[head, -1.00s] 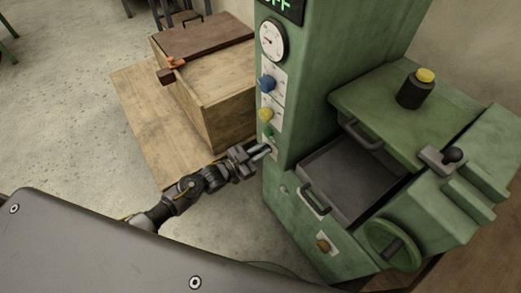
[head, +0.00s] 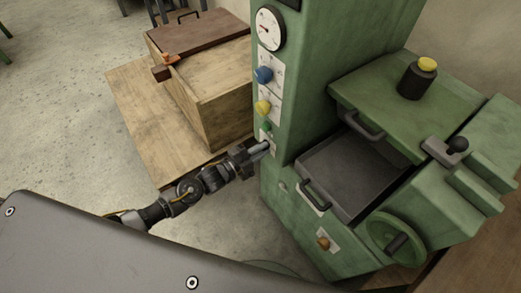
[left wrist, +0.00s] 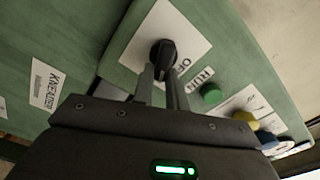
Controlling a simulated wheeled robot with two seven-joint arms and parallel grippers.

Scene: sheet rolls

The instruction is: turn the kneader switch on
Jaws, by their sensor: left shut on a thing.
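The kneader switch (left wrist: 163,52) is a black knob on a white plate (left wrist: 170,28) in the left wrist view, with the words OFF and RUN beside it and a KNEADER label (left wrist: 45,85) to the left. My left gripper (left wrist: 162,76) is shut on the knob, one finger on each side. Which word the knob points at cannot be told. In the head view my left gripper (head: 261,149) reaches the lower front of the green machine column (head: 310,110) and hides most of the knob. My right gripper is not in view.
A green button (left wrist: 211,94) sits close to the switch, with yellow (head: 263,107) and blue (head: 264,75) knobs above it on the column. A wooden box (head: 205,95) stands behind my arm. A grey tray (head: 350,172) and a handwheel (head: 397,239) are at right.

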